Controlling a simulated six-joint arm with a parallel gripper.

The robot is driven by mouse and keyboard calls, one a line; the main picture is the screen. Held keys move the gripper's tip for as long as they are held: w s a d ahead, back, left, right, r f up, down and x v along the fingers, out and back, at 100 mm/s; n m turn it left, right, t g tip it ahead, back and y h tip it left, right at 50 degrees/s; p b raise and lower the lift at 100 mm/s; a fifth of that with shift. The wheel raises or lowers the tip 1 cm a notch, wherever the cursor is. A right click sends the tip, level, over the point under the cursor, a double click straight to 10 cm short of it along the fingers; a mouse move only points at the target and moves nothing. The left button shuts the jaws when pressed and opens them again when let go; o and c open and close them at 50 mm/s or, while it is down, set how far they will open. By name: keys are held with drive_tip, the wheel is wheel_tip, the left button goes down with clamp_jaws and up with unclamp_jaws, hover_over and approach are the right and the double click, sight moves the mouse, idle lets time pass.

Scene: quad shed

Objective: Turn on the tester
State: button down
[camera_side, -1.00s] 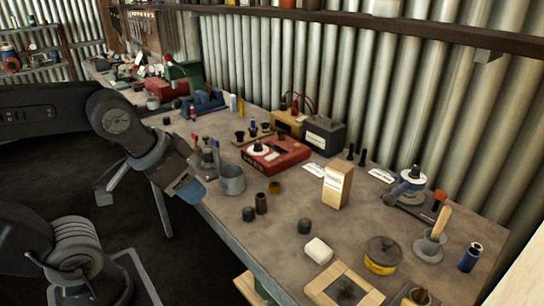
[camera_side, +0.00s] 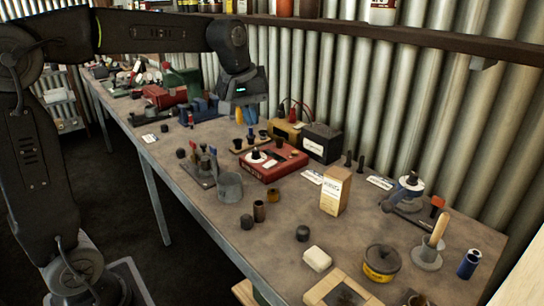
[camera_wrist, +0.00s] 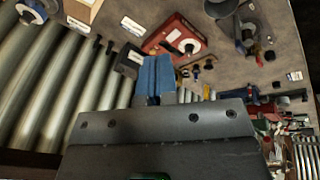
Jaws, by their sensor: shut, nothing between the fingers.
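The likely tester is a red box (camera_side: 280,174) on the bench, with a round white dial, a black knob and a dark inset on top. It also shows in the wrist view (camera_wrist: 158,38), partly behind the gripper. I cannot tell whether it is on. My gripper (camera_side: 246,117) is shut and empty, with its blue fingers pointing down. It is raised beyond the red box, towards the bench's back left, and touches nothing I can see. In the wrist view the blue fingers (camera_wrist: 155,74) are together.
A dark grey battery-like box (camera_side: 322,143) and a yellow box (camera_side: 286,131) with leads stand behind the red box. A small carton (camera_side: 335,191) stands at right, a grey cup (camera_side: 230,187) at front left. A shelf (camera_side: 430,38) runs along the corrugated wall.

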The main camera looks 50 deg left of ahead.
drive_tip(key=w+a+f+n+g, duration=0.1)
drive_tip(key=w+a+f+n, duration=0.25)
drive_tip(key=w+a, duration=0.35)
drive_tip(key=n, duration=0.5)
hover_over(272, 162)
drive_tip(key=s, duration=0.2)
drive_tip(key=s+x, duration=0.1)
drive_tip(key=x, duration=0.3)
drive_tip(key=shift+d+m+g, duration=0.1)
drive_tip(key=shift+m+g, duration=0.15)
drive_tip(key=shift+g, duration=0.15)
drive_tip(key=f, duration=0.4)
drive_tip(key=w+f, duration=0.1)
drive_tip(key=f, duration=0.4)
drive_tip(key=w+f, duration=0.1)
drive_tip(key=f, duration=0.4)
drive_tip(key=shift+w+f, duration=0.1)
drive_tip(key=shift+f, duration=0.2)
